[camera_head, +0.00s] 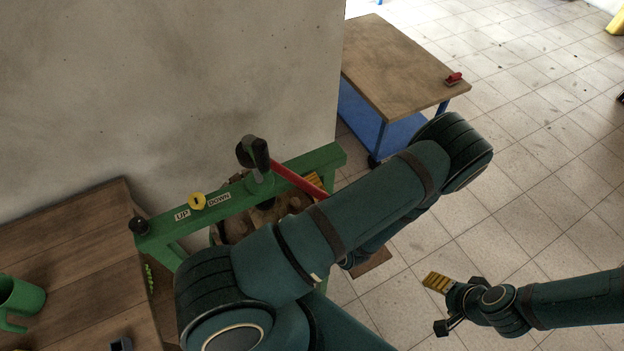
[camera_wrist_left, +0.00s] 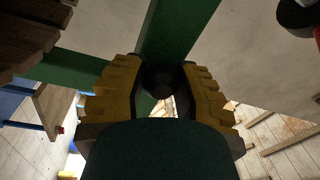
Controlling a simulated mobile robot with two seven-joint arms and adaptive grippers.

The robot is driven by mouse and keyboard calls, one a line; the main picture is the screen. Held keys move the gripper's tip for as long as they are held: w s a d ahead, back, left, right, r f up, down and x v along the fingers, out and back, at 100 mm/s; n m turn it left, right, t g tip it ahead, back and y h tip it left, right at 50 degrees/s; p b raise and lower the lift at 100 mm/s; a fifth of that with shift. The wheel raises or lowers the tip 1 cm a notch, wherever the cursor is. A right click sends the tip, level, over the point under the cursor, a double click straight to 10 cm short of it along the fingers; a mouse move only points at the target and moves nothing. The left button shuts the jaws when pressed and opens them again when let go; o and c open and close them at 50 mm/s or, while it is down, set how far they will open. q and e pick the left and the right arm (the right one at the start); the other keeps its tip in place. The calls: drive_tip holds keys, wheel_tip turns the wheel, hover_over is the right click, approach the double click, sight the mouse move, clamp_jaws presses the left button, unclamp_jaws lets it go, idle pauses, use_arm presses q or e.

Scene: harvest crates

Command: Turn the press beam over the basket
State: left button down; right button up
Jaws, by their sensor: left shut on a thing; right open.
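The green press beam (camera_head: 225,198) lies across the basket (camera_head: 216,236), whose brown contents show below it. My left gripper (camera_head: 315,181) is at the beam's right end, mostly hidden behind my own arm. In the left wrist view its yellow fingers (camera_wrist_left: 160,92) are closed around a dark knob (camera_wrist_left: 160,78) beside the green beam (camera_wrist_left: 178,28). My right gripper (camera_head: 438,305) is open and empty over the floor.
A wooden bench (camera_head: 90,270) with a green mug (camera_head: 18,298) stands at the left. A blue table (camera_head: 400,75) with a wooden top stands behind, at the right. A plaster wall (camera_head: 170,85) rises behind the beam.

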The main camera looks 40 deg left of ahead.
use_arm(q)
drive_tip(key=shift+s+f, duration=0.15)
drive_tip(key=shift+s, duration=0.05)
drive_tip(key=c, duration=1)
unclamp_jaws()
drive_tip(key=o, duration=0.4)
drive_tip(key=shift+d, duration=0.15)
drive_tip(key=shift+c, duration=0.2)
drive_tip(key=r+v, duration=0.1)
drive_tip(key=v, duration=1.1)
drive_tip(key=shift+f, duration=0.35)
